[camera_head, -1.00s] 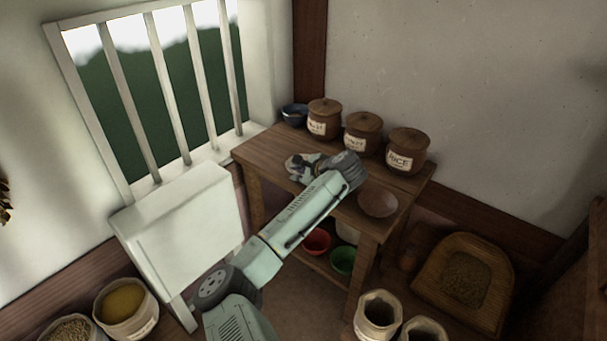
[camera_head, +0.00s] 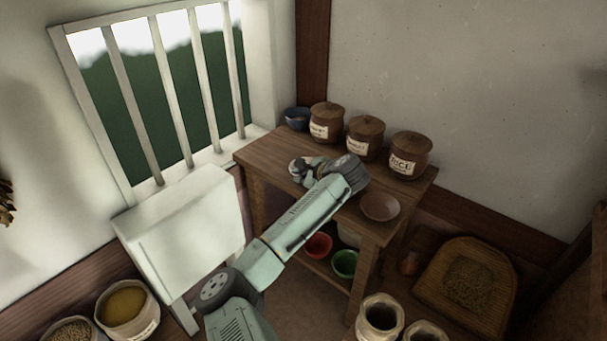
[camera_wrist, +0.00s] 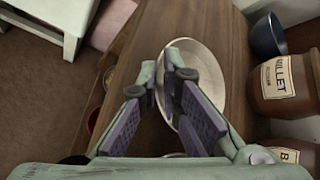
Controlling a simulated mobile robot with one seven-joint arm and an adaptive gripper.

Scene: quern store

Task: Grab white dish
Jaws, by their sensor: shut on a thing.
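The white dish (camera_wrist: 207,68) is a pale round plate on the wooden table (camera_head: 262,150), seen in the wrist view. My gripper (camera_wrist: 160,65) is shut on its near left rim, one finger on each side of the edge. The right finger lies over the dish and hides part of it. The dish looks tilted, and I cannot tell whether it still touches the tabletop. In the head view my gripper (camera_head: 303,170) is over the table's left part and hides most of the dish.
Lidded brown jars, among them the rice jar (camera_head: 409,155), and a dark blue bowl (camera_head: 297,118) line the table's back. A brownish dish (camera_head: 380,206) stands at the right front. Red (camera_head: 318,245) and green (camera_head: 344,263) bowls are on the lower shelf. A barred window is at left.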

